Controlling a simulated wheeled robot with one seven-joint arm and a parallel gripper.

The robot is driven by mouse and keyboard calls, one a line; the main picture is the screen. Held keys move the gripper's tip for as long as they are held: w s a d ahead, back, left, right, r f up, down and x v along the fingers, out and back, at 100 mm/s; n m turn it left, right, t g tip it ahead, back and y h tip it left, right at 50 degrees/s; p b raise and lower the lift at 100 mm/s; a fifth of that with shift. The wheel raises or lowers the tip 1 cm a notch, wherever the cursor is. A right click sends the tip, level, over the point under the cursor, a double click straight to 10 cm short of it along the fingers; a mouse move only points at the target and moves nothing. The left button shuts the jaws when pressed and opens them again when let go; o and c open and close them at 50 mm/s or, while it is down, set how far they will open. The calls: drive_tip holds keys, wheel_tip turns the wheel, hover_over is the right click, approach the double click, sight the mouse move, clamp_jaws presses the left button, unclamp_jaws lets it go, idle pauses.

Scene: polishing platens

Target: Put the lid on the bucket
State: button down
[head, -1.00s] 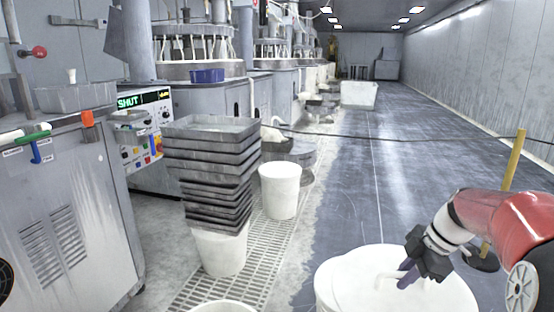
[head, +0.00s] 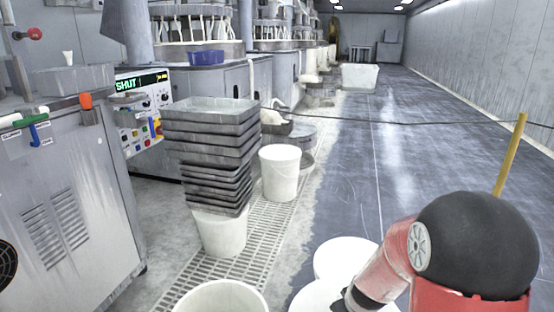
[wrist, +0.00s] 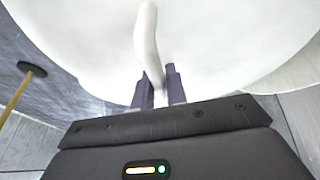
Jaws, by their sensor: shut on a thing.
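The white lid (head: 310,299) is at the bottom of the head view, partly cut off by the frame edge. In the wrist view the lid (wrist: 235,40) fills the top, with its curved white handle (wrist: 147,35) between the purple fingers of my gripper (wrist: 159,90). My gripper is shut on this handle. Its fingertips are out of sight in the head view. An open white bucket (head: 222,296), apparently empty, stands to the left of the lid, its lower part cut off. The lid is beside the bucket, not over it.
A round white top (head: 343,254) shows just behind the lid. A stack of grey trays (head: 212,150) rests on a white bucket (head: 221,234), with another white bucket (head: 280,175) beyond. A yellow pole (head: 510,155) stands at right. The aisle floor ahead is clear.

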drive_tip(key=shift+w+a+f+m+h, duration=0.1)
drive_tip(key=shift+a+f+m+h, duration=0.2)
drive_tip(key=shift+a+f+m, duration=0.55)
drive_tip(key=shift+s+a+f+m+h, duration=0.1)
drive_tip(key=shift+a+f+m+h, duration=0.3)
drive_tip(key=shift+f, duration=0.9)
drive_tip(key=shift+w+a+f+m+h, duration=0.1)
drive_tip(key=shift+a+f+m+h, duration=0.15)
drive_tip(key=shift+f+m, duration=0.7)
drive_tip(key=shift+w+a+f, duration=0.15)
drive_tip(key=shift+f, duration=0.15)
drive_tip(key=shift+w+f, duration=0.15)
drive_tip(key=shift+w, duration=0.05)
drive_tip(key=f+b, duration=0.2)
drive_tip(key=shift+s+f+b, duration=0.1)
drive_tip(key=shift+s+b, duration=0.2)
drive_tip(key=shift+b, duration=0.1)
